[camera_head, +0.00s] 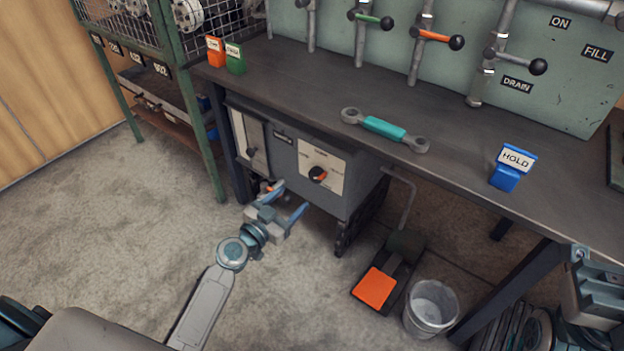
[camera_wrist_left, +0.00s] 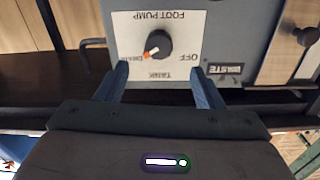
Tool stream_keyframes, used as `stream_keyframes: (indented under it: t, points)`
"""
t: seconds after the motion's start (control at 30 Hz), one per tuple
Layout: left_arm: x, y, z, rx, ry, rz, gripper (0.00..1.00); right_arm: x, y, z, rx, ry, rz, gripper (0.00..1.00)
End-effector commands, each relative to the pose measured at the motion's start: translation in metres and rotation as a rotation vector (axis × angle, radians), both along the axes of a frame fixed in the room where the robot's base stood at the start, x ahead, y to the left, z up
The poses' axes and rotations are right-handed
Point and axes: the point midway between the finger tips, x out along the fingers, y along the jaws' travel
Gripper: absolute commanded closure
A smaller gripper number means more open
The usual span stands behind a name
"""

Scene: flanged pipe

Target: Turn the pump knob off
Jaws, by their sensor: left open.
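The pump knob (camera_head: 318,174) is a round black knob with an orange pointer, on a white plate on the grey box under the bench. In the left wrist view the knob (camera_wrist_left: 158,44) appears upside down, its pointer aimed to the lower left, away from the OFF label at right. My left gripper (camera_head: 290,199) is open and empty, in front of and below the knob. In the left wrist view its fingers (camera_wrist_left: 160,70) stand apart on either side of the knob's line, short of it. My right gripper (camera_head: 598,288) shows partly at the lower right; its fingers are unclear.
The workbench (camera_head: 290,95) overhangs the box. A wrench-like tool (camera_head: 384,129) and a blue HOLD block (camera_head: 511,168) sit on it. An orange foot pedal (camera_head: 375,288) and a bucket (camera_head: 431,307) stand on the floor at right. A green rack stands left. Floor around my left arm is clear.

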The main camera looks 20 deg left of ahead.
Motion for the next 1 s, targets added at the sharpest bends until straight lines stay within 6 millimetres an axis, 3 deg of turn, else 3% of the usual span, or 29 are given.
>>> stream_keyframes:
  t: [0.3, 0.5, 0.93, 1.0]
  points:
    - [0.056, -0.021, 0.002, -0.003, -0.001, -0.002, 0.38, 0.0, 0.0, 0.003, -0.005, 0.006, 0.004, 1.0]
    - [0.082, -0.031, 0.001, 0.0, -0.001, -0.002, 0.38, 0.0, 0.0, 0.003, -0.006, 0.007, 0.004, 1.0]
    - [0.091, -0.034, 0.0, 0.0, 0.001, -0.003, 0.38, 0.0, 0.0, 0.003, -0.006, 0.007, 0.004, 1.0]
    - [0.091, -0.034, 0.001, 0.0, 0.001, -0.003, 0.52, 0.0, 0.0, 0.003, -0.006, 0.007, 0.004, 1.0]
